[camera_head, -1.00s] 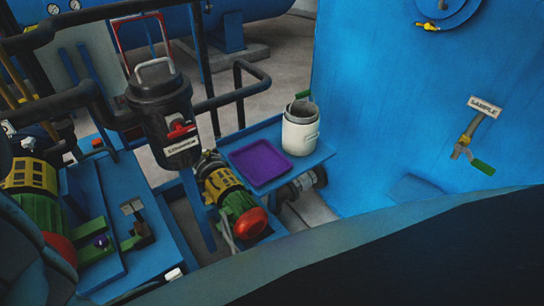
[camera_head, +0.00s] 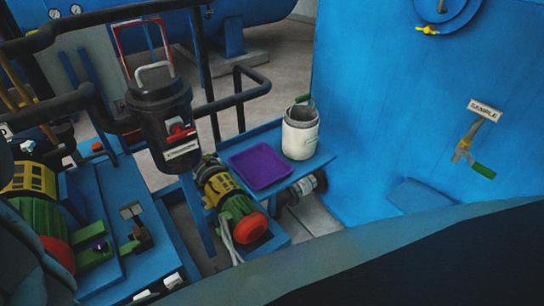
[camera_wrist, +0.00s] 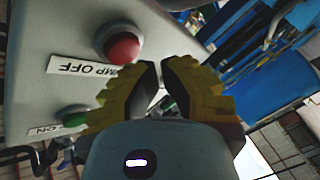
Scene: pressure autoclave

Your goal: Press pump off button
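The red pump off button (camera_wrist: 123,47) sticks out of a pale grey panel (camera_wrist: 60,25) in the wrist view. Its white label (camera_wrist: 78,67), partly covered by my finger, reads "...MP OFF". A green button (camera_wrist: 75,117) with a label (camera_wrist: 45,130) ending in "ON" sits lower left on the same panel. My gripper (camera_wrist: 161,66) has yellow fingers with dark pads. Its fingertips are almost together, with only a narrow gap and nothing held. They appear just right of and below the red button in the picture; contact does not show. The head view does not show my gripper.
In the head view, a black canister (camera_head: 160,115) with a red switch stands among dark pipes (camera_head: 235,95). A purple tray (camera_head: 259,164) and white pot (camera_head: 300,132) sit on a blue shelf. A blue wall (camera_head: 390,110) with a sample valve (camera_head: 466,146) fills the right.

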